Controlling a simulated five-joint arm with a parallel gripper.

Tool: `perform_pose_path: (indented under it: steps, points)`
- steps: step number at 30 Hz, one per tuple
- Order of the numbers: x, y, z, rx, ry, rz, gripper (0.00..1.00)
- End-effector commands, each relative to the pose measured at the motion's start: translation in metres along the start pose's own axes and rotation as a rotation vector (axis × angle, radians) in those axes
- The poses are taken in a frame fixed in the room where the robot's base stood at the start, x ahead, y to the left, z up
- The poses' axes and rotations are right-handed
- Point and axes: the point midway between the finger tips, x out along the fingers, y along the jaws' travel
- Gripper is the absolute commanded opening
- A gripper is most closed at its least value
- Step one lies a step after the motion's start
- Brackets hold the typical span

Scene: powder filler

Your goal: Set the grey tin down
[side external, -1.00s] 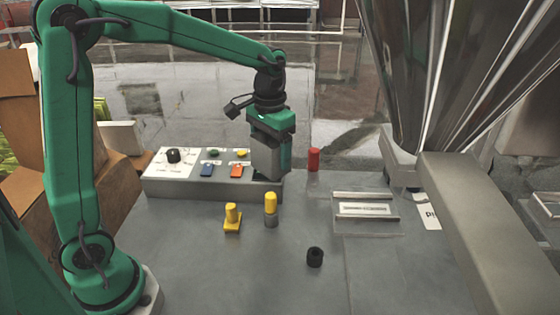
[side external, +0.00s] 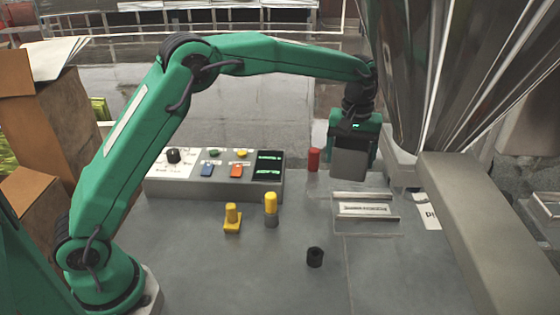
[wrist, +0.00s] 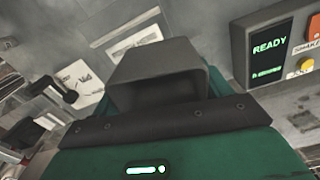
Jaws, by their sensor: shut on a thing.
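The grey tin (side external: 349,164) is a dark grey, box-like tin held in my gripper (side external: 356,145). In the side view it hangs above the bench, just behind and left of the clear plate with metal rails (side external: 366,209). My gripper is shut on it. In the wrist view the tin (wrist: 160,72) shows its open end, beyond the green gripper body (wrist: 175,130). The fingertips are mostly hidden by the tin and the gripper body.
The steel hopper (side external: 440,60) stands close on the right. A red cylinder (side external: 314,160) is just left of the tin. The control panel (side external: 215,190) is further left; its display (wrist: 268,50) reads READY.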

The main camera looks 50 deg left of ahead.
Motion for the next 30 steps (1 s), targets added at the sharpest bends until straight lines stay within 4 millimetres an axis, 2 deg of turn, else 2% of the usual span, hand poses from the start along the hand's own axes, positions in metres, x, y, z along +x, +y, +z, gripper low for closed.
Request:
perform_pose_path:
  steps: [1,6,12,30]
  points:
    - [0.004,0.011,0.0,-0.027,-0.001,-0.001,0.54]
    - [0.012,0.037,0.001,-0.118,0.0,0.0,0.54]
    - [0.018,0.053,0.003,-0.177,0.0,0.0,0.54]
    - [0.024,0.058,0.004,-0.198,-0.001,-0.001,0.54]
